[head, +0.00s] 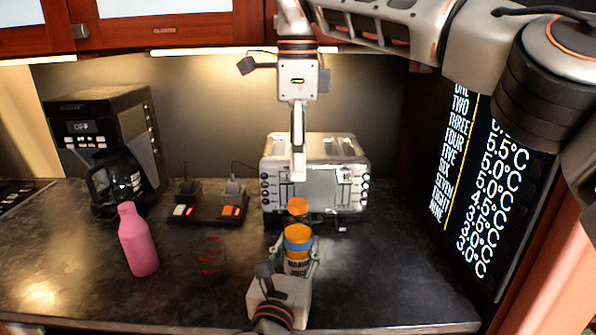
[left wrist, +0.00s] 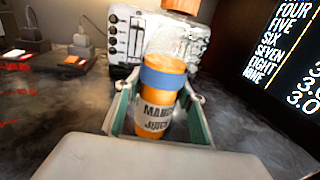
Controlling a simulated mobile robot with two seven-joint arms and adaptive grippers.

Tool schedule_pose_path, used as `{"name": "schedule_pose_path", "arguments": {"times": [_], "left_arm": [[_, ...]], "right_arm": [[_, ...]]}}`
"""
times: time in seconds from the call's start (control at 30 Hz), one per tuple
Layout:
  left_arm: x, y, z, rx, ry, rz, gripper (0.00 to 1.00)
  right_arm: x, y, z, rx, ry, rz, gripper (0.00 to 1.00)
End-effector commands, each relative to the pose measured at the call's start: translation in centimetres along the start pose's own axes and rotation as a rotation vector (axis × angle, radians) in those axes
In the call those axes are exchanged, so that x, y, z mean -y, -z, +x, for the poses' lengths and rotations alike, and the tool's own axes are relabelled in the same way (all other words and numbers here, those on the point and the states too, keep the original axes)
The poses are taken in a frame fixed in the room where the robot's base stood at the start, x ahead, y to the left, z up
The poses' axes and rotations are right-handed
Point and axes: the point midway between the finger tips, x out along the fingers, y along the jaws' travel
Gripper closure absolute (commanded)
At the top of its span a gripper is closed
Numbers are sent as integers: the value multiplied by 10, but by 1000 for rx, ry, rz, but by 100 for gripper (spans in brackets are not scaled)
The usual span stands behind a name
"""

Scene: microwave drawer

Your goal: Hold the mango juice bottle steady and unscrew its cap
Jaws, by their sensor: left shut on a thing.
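The mango juice bottle (head: 298,240) is orange with a blue band and a white label, and it stands upright. It also shows in the left wrist view (left wrist: 158,100), between the fingers of my left gripper (left wrist: 160,125). My left gripper, low in the head view (head: 292,264), is shut on the bottle's body. The orange cap (head: 297,206) is apart from the bottle, in the air above its top, with a visible gap. My right gripper (head: 298,178) points down from above, seen edge-on, with the cap at its fingertips. The cap's underside edge shows in the left wrist view (left wrist: 182,5).
A silver toaster (head: 345,165) stands close behind the bottle. A pink bottle (head: 137,240), a coffee maker (head: 105,145) and a dark switch board (head: 205,210) are on the left. A display panel (head: 490,190) stands at right. The right front counter is clear.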

Motion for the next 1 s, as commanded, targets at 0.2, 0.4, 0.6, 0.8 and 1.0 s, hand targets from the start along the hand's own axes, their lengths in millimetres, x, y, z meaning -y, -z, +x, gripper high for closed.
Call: {"name": "schedule_pose_path", "arguments": {"times": [0.2, 0.4, 0.6, 0.8, 1.0], "left_arm": [[0, 0, 0, -1, 0, 1, 100], [0, 0, 0, -1, 0, 1, 100], [0, 0, 0, -1, 0, 1, 100], [0, 0, 0, -1, 0, 1, 100], [0, 1, 0, -1, 0, 1, 100]], "right_arm": [[0, 0, 0, 0, 0, 399, 61], [0, 0, 0, 0, 0, 767, 61], [0, 0, 0, 0, 1, 1137, 61], [0, 0, 0, 0, -1, 1505, 61], [0, 0, 0, 0, 0, 1873, 61]]}}
